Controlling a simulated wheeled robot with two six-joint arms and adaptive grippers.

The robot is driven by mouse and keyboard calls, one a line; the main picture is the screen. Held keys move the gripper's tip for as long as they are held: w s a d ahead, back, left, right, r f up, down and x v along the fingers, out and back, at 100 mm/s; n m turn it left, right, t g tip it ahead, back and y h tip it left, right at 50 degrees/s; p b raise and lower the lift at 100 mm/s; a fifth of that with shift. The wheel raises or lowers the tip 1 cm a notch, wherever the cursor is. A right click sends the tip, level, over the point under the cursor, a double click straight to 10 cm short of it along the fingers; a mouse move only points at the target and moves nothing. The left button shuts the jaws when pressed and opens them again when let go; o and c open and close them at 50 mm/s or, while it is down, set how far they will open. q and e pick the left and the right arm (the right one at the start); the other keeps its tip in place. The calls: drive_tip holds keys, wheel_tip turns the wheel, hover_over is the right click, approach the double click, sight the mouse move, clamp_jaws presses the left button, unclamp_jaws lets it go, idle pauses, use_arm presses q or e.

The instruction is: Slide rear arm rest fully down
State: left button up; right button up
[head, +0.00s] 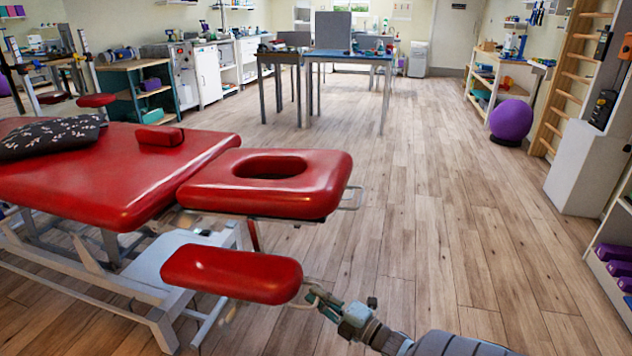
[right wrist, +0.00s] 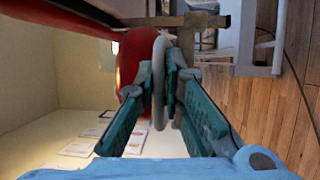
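A red treatment table (head: 130,185) has a padded head section (head: 320,190) with an oval hole. A red arm rest (head: 232,274) hangs in front of the head section, clearly lower than it. A pale loop handle sticks out at its right end. My right gripper (head: 322,300) is at that end. In the right wrist view, its teal fingers (right wrist: 160,75) are closed around the pale loop (right wrist: 159,105), with red padding (right wrist: 130,60) just beyond. Another red pad (head: 97,100) shows at the table's far side. My left gripper is out of view.
A dark patterned cushion (head: 50,137) and a small red pad (head: 160,135) lie on the table top. The wooden floor (head: 420,240) to the right is clear. A purple ball (head: 511,120) and wall bars stand at the right wall.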

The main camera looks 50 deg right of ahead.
drive_tip(key=o, duration=0.4)
drive_tip(key=shift+f, duration=0.2)
drive_tip(key=s, duration=1.2)
drive_tip(key=shift+a+f, duration=0.2)
drive_tip(key=shift+f, duration=0.25)
